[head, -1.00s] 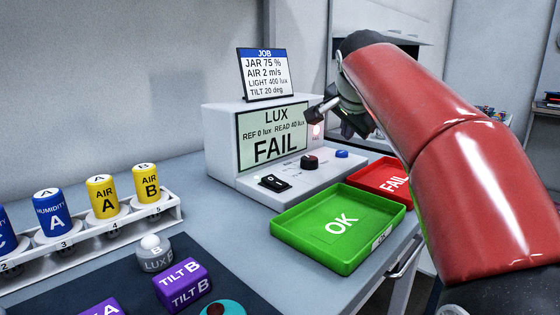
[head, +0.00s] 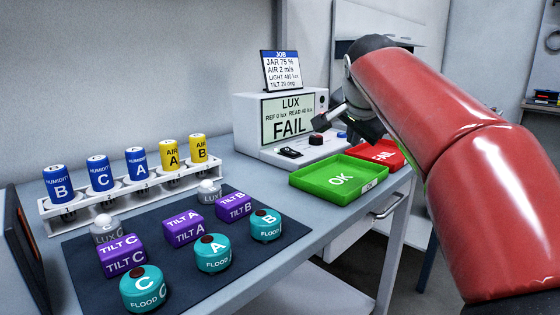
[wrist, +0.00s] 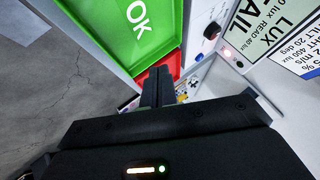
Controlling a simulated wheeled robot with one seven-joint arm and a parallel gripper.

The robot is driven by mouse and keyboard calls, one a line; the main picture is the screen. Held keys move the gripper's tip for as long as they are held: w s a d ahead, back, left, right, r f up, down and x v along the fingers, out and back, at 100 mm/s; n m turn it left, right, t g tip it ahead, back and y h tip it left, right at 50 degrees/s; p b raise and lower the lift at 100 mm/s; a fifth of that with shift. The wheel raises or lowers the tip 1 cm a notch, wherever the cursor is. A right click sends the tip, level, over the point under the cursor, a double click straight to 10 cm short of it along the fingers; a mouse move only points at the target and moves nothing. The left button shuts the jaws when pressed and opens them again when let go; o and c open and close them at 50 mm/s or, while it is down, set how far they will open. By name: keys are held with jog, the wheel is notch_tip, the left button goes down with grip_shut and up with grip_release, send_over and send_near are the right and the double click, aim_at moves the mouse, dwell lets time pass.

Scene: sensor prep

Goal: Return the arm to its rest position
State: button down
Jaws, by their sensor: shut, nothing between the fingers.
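My red arm reaches in from the right in the head view. My gripper (head: 362,117) hangs in front of the test station, above and behind the trays. In the wrist view my gripper (wrist: 158,75) has its fingers together with nothing between them. The test station (head: 262,140) shows "LUX", "REF 0 lux" and "FAIL" on its screen (head: 288,118). The green OK tray (head: 325,190) and the red FAIL tray (head: 398,151) lie in front of it. Both trays look empty where visible; part of the red one is hidden.
A white rack (head: 100,199) holds several blue humidity and yellow air sensors. A dark mat (head: 190,260) carries purple tilt blocks, teal flood pucks and grey lux sensors (head: 209,192). A job card (head: 281,71) stands on the station. Open floor lies right of the table.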

jog(key=s+f+n+g, duration=0.1)
jog(key=s+f+n, duration=0.4)
jog(key=s+f, duration=0.8)
jog(key=s+f+n+g+y, duration=0.1)
jog(key=s+f+n, duration=0.4)
jog(key=s+f, duration=0.9)
jog(key=s+g, duration=0.1)
jog(key=s, duration=0.1)
jog(key=shift+s, duration=0.4)
